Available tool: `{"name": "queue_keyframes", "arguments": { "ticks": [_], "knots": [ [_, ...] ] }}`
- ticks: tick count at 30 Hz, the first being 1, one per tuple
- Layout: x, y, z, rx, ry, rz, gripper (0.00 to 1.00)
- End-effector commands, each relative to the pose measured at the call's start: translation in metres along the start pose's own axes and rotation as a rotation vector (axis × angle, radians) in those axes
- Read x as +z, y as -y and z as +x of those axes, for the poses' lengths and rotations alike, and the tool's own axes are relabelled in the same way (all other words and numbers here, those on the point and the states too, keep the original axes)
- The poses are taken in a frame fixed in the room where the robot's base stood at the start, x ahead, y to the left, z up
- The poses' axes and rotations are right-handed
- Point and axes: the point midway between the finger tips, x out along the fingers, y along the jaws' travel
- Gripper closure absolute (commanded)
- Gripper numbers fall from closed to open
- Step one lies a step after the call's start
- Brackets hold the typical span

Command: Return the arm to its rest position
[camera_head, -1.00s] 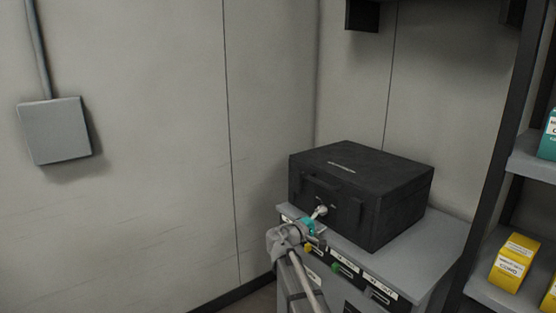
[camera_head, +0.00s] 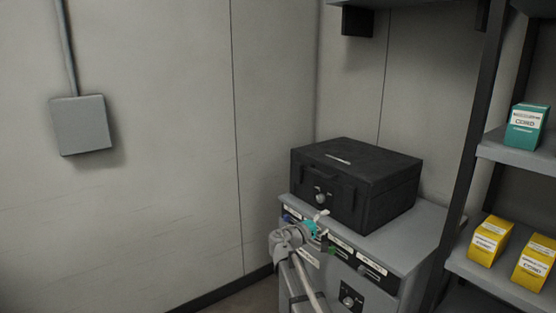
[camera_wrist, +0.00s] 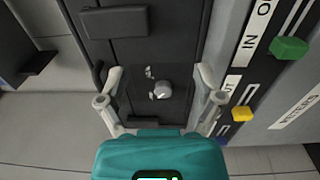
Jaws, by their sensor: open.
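My gripper (camera_head: 322,222) is in front of the black case (camera_head: 356,182), which stands on a grey cabinet (camera_head: 425,222). In the wrist view my gripper (camera_wrist: 160,112) has its two fingers spread wide, with nothing between them. A round silver knob (camera_wrist: 162,90) on the front of the black case (camera_wrist: 125,60) shows beyond the fingertips, apart from them. In the head view the knob (camera_head: 320,199) is visible just above my gripper. My arm rises from the bottom of the head view.
The cabinet front has labels, a green button (camera_wrist: 289,48) and a yellow button (camera_wrist: 242,113). A shelf rack (camera_head: 485,150) at right holds a teal box (camera_head: 526,127) and yellow boxes (camera_head: 489,241). A grey wall box (camera_head: 81,125) hangs at left. Open wall lies between.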

Motion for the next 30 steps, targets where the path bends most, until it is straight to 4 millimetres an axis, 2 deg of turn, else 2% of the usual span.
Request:
{"name": "queue_keyframes", "arguments": {
  "ticks": [11, 17, 23, 30],
  "knots": [
    [0.032, 0.022, 0.006, -0.118, 0.054, 0.047, 0.15],
    [0.058, 0.043, 0.006, -0.228, 0.1, 0.09, 0.15],
    [0.097, 0.076, 0.0, -0.404, 0.172, 0.155, 0.15],
    [0.15, 0.124, -0.025, -0.693, 0.283, 0.255, 0.15]
  ]
}}
